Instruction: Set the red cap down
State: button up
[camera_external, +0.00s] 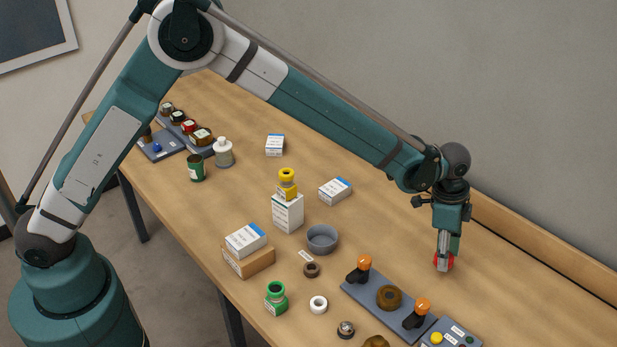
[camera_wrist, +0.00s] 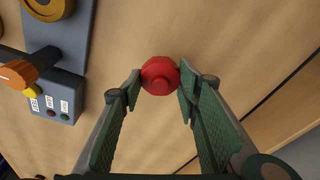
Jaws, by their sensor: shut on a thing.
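The red cap (camera_wrist: 160,76) is between the two fingertips of my gripper (camera_wrist: 158,88) in the wrist view, with a finger against each side. In the external view my gripper (camera_external: 444,262) points straight down near the back right of the table. The red cap shows there at the fingertips (camera_external: 451,262), partly hidden by them. It is at or very close to the tabletop; I cannot tell whether it touches.
A grey plate with orange-handled clamps (camera_external: 364,264) and a control box (camera_external: 450,336) lie in front of my gripper. A grey bowl (camera_external: 322,240), boxes (camera_external: 288,213) and bottles stand further left. Bare table (camera_external: 520,290) lies right of the gripper, with a wooden back edge (camera_external: 540,247) behind.

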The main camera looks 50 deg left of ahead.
aim_at(439, 275)
jog(key=shift+f, duration=0.6)
jog(key=shift+f, duration=1.9)
jog(key=shift+f, duration=0.2)
jog(key=o, duration=0.9)
jog(key=shift+r, duration=0.2)
jog(key=r, duration=0.4)
jog(key=a+r, duration=0.1)
jog(key=r, duration=0.7)
jog(key=shift+s+a, duration=0.35)
